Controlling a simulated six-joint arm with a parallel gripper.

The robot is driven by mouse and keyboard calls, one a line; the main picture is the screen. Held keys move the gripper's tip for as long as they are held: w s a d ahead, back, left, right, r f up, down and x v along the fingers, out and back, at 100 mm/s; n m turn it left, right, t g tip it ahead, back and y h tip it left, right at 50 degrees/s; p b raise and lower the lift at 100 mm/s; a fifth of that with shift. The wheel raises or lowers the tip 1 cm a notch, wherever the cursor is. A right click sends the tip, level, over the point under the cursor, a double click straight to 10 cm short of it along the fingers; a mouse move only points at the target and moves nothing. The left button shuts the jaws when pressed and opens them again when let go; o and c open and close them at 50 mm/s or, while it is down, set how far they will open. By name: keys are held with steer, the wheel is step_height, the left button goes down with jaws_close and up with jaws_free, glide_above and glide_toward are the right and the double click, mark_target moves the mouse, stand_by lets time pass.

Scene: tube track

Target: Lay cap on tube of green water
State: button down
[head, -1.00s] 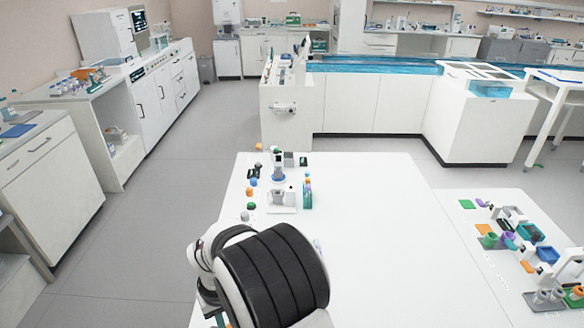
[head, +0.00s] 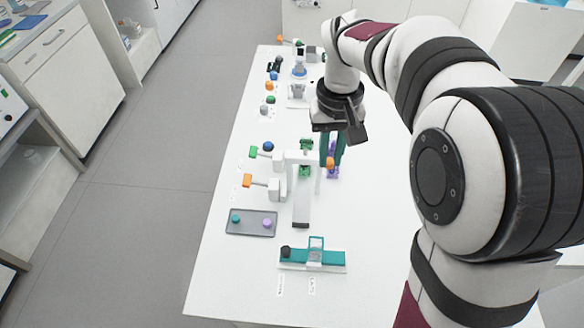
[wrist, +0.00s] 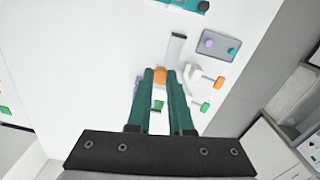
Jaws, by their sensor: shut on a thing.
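My gripper (head: 332,162) points down over the middle of the table, its two teal fingers close together. It is shut on a small orange cap (head: 330,163), which also shows between the fingertips in the wrist view (wrist: 160,75). Green pieces (head: 305,170) stand just left of the fingers by a white stand; a green part (wrist: 158,105) shows between the fingers in the wrist view. I cannot tell clearly which is the tube of green water. A purple piece (head: 334,174) is right beside the fingers, partly hidden.
The white stand (head: 278,186) has green (head: 253,152) and orange (head: 247,180) levers reaching left. A grey tray (head: 240,226) holds a teal and a purple cap. A teal track (head: 330,258) with a black knob lies in front. Several small coloured parts stand behind. The table's left edge is clear.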

steer(key=d+r+m, duration=0.1)
steer(key=d+r, duration=0.3)
steer(key=shift+m, duration=0.4)
steer(key=w+a+f, duration=0.3)
steer(key=w+f, duration=0.1)
steer(key=w+a+f, duration=0.2)
steer(key=w+f, duration=0.2)
steer(key=w, duration=0.1)
steer(key=w+a+f, duration=0.3)
steer(key=w+f, duration=0.1)
steer(key=w, duration=0.1)
steer(key=shift+w+a+f, duration=0.15)
steer(key=shift+w+a, duration=0.05)
steer(key=shift+a, duration=0.1)
steer(key=shift+f, duration=2.35)
steer(key=shift+r, duration=0.15)
steer(key=shift+r, duration=0.15)
steer(key=shift+f, duration=0.3)
steer(key=shift+f, duration=0.1)
